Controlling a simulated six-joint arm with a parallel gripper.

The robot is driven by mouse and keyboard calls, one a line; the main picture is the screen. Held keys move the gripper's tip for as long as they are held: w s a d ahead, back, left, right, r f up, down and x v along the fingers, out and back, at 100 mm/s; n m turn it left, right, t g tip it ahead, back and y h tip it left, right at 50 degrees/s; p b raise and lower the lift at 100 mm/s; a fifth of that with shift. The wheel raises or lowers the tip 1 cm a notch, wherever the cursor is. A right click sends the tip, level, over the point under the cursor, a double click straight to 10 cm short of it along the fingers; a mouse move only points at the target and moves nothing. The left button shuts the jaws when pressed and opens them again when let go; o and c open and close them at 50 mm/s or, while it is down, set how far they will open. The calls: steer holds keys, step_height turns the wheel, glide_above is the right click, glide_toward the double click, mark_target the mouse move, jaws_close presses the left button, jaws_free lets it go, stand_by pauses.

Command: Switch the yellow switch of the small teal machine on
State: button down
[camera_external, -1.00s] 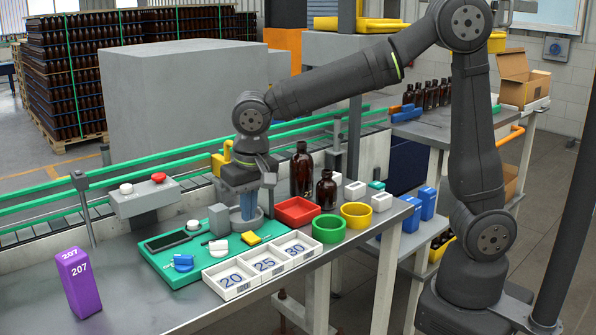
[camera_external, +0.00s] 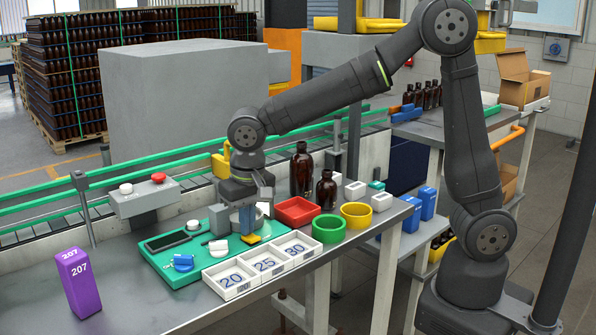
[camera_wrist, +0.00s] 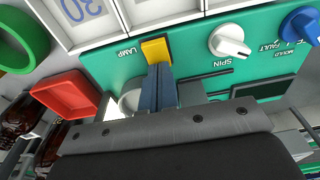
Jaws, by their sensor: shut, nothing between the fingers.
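The small teal machine (camera_external: 168,262) lies flat on the grey bench, with knobs, a dark display and a yellow switch. The yellow switch (camera_wrist: 155,50) is beside the word LAMP in the wrist view; it also shows in the external view (camera_external: 251,239). My gripper (camera_wrist: 159,68) is shut and empty. Its blue-grey fingertips are right at the switch's near edge and seem to touch it, though contact is hard to confirm. In the external view the fingers come down from above onto the switch and partly cover it. Whether the switch is on or off cannot be told.
On the machine, a white knob (camera_wrist: 230,41) marked SPIN and a blue knob (camera_external: 183,262) are close by. White numbered trays (camera_external: 266,265) stand in front. A red tray (camera_external: 297,211), a green ring (camera_external: 329,228) and amber bottles (camera_external: 302,170) stand to the right. A purple block (camera_external: 78,283) stands far left.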

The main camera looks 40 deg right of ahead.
mark_target(254, 237)
steer(key=shift+s+f, duration=0.1)
steer(key=shift+s, duration=0.75)
steer(key=shift+r, duration=0.3)
step_height(254, 237, up, 14)
steer(key=s, duration=0.2)
steer(key=shift+w+t, duration=0.3)
steer(key=shift+w, duration=0.45)
